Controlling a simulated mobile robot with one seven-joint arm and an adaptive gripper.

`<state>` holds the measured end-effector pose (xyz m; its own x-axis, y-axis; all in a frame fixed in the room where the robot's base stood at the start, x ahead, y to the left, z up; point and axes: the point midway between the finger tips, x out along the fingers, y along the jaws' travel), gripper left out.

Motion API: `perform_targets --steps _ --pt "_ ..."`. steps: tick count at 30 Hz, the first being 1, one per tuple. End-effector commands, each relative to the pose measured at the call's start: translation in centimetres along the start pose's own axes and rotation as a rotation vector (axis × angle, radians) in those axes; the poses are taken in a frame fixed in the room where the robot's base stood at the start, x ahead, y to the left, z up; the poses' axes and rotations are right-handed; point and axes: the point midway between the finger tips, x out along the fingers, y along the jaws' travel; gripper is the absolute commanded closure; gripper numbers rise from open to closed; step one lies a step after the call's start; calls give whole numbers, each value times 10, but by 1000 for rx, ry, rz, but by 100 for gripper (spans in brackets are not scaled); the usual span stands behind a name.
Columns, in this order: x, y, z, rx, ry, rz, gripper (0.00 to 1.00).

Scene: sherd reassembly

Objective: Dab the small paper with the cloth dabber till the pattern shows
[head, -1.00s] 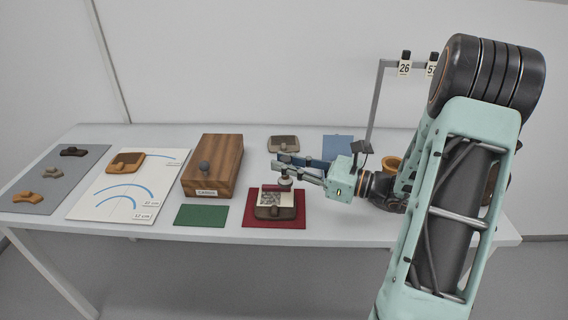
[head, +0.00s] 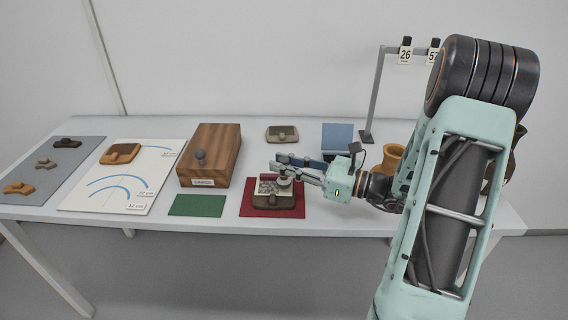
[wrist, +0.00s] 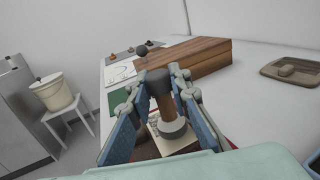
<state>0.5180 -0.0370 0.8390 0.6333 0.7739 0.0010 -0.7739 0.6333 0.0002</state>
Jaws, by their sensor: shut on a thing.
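My gripper (head: 288,171) is shut on the cloth dabber (wrist: 163,106), which has a brown handle, a dark top and a pale round pad. The pad (head: 284,181) is over the right part of the small paper (head: 266,187). I cannot tell whether it touches. The paper is whitish with grey, dark-patched marking and lies on a dark brown sherd (head: 273,203) on the red mat (head: 246,209). In the wrist view the paper (wrist: 181,145) shows around the pad, and my fingers hide part of it.
A wooden box (head: 222,152) with a round knob stands left of the red mat. A green mat (head: 198,206) lies in front of it. An orange pot (head: 391,158) stands beside my arm.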

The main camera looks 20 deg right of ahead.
Motion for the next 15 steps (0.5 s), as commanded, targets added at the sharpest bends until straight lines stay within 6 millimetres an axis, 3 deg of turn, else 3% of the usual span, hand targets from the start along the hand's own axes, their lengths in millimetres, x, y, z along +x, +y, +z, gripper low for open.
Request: perform_targets --steps 15 --pt "0 0 -4 0 0 0 100"
